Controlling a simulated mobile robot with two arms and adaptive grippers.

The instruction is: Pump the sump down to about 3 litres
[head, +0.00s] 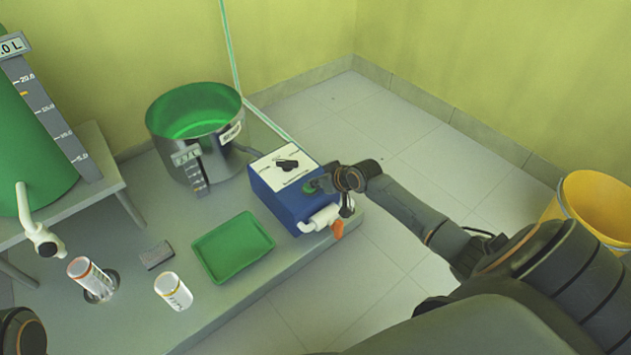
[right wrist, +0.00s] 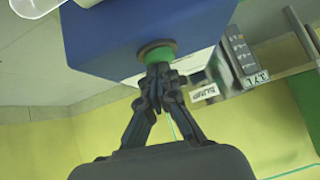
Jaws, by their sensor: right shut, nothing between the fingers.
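The sump (head: 222,170) is a round steel pot with green liquid inside, and in the right wrist view its label (right wrist: 204,93) appears upside down. A level scale with a small display (head: 186,156) is on its side; I cannot read the figure surely. Beside it stands the blue pump box (head: 274,194) with a dark knob (head: 287,164) on its white top and a green button (head: 309,187) on its side. My right gripper (right wrist: 158,72) is shut and empty, its fingertips at the green button (right wrist: 157,52), seemingly touching it. My left gripper is not in view.
A green tray (head: 233,247), a white-and-clear jar (head: 174,291), another jar (head: 90,277) and a grey block (head: 157,255) are on the bench. A large green tank (head: 30,150) with a white tap (head: 43,240) stands left. A yellow bucket (head: 598,205) is at right.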

